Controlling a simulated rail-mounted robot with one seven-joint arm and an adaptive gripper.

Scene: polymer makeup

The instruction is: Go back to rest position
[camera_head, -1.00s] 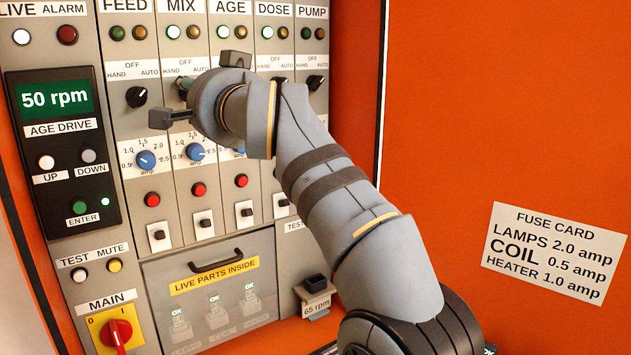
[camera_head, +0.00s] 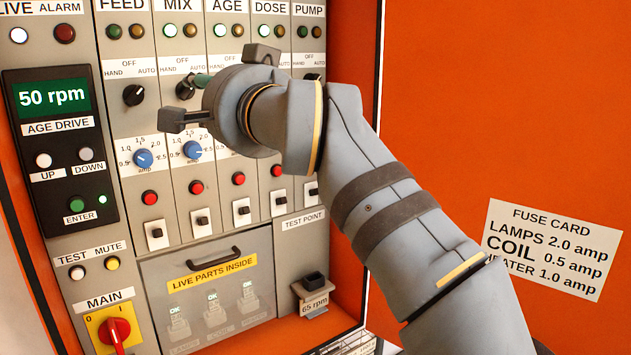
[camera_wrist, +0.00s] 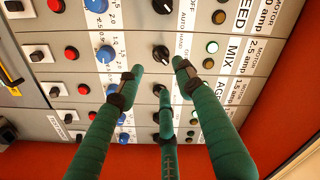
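My gripper (camera_wrist: 158,76) shows in the wrist view as green fingers with their tips spread apart and nothing between them. It faces the control panel near the black selector knobs of the MIX and AGE columns. In the head view my grey arm crosses from the lower right, and its wrist hides most of the gripper; only a bit of green finger (camera_head: 202,80) shows near the MIX selector (camera_head: 185,88). I see no contact with the knob, but the exact gap cannot be told.
The grey panel (camera_head: 135,45) carries lamps, knobs, red buttons and switches. The display (camera_head: 53,97) reads 50 rpm. A lidded "live parts inside" box (camera_head: 215,310) and a red main switch (camera_head: 115,330) sit below. The orange door (camera_head: 500,110) with a fuse card (camera_head: 550,250) stands at right.

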